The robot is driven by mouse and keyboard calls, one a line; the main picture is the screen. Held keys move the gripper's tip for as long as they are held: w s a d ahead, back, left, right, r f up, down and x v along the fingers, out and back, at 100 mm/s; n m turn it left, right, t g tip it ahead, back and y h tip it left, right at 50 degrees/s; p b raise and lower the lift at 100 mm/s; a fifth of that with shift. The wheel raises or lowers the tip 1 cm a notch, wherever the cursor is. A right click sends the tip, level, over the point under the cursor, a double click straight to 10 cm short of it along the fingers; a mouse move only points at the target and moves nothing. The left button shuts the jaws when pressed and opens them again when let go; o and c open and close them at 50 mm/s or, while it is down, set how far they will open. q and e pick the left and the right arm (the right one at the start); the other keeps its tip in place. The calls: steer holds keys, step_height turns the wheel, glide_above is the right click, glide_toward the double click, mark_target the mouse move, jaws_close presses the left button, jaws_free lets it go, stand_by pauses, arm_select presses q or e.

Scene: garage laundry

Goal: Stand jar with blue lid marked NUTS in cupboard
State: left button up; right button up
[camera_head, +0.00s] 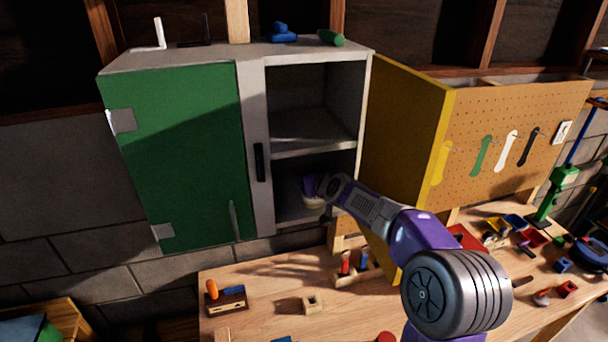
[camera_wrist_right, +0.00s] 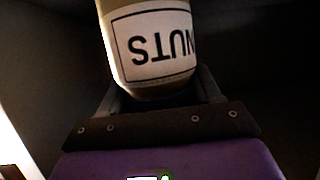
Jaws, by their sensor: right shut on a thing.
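The jar (camera_wrist_right: 150,70) marked NUTS is in my right gripper (camera_wrist_right: 160,100) in the right wrist view. My right arm reaches into the lower right compartment, under the middle shelf (camera_head: 315,137). The gripper (camera_head: 313,190) is inside; the jar is mostly hidden in the head view, and I cannot tell whether it touches the floor. My left gripper is out of view.
The upper right compartment looks empty. Blue and green items (camera_head: 331,38) lie on the cupboard top. A pegboard (camera_head: 520,130) hangs to the right.

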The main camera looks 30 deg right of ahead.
steer(key=shift+w+d, duration=0.2)
steer(key=shift+w, duration=0.95)
steer(key=shift+w+d+r+p, duration=0.1)
steer(key=shift+w+p, duration=0.2)
steer(key=shift+w, duration=0.3)
steer(key=shift+w+d+r+p, duration=0.1)
steer(key=shift+w+p, duration=0.15)
steer(key=shift+w, duration=0.3)
steer(key=shift+w+f+b, duration=0.25)
steer(key=shift+f+b, duration=0.2)
steer(key=shift+f, duration=0.1)
steer(key=shift+f+b, duration=0.3)
steer(key=shift+f, duration=0.1)
steer(key=shift+s+r, duration=0.1)
